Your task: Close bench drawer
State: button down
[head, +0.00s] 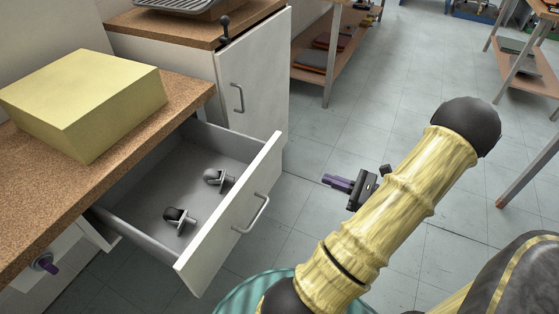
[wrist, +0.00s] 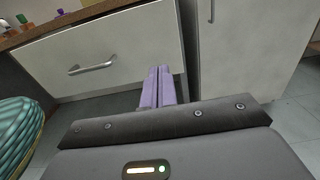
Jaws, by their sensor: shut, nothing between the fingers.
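The bench drawer (head: 240,217) is pulled out from under the brown bench top (head: 190,98), its inside open to view. It has a white front with a metal bar handle (head: 252,214). Two caster wheels (head: 178,217) (head: 217,177) lie in it. My gripper (head: 334,182) is to the right of the drawer front, apart from it, with its purple fingers pointing left. In the wrist view the fingers (wrist: 158,80) are shut together and empty, pointing at the drawer front (wrist: 110,50). The handle (wrist: 92,68) is to their left there.
A yellow block (head: 85,100) sits on the bench top. A white cabinet (head: 255,75) with a handle stands just beyond the drawer. A shelf table (head: 325,70) stands farther back. The tiled floor (head: 310,140) around my gripper is clear.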

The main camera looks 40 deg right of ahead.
aim_at(275, 161)
jog(key=b+x, duration=0.3)
jog(key=x, duration=1)
jog(key=shift+f+b, duration=0.1)
jog(key=shift+b, duration=0.2)
jog(key=shift+w+a, duration=0.15)
jog(key=shift+w, duration=0.3)
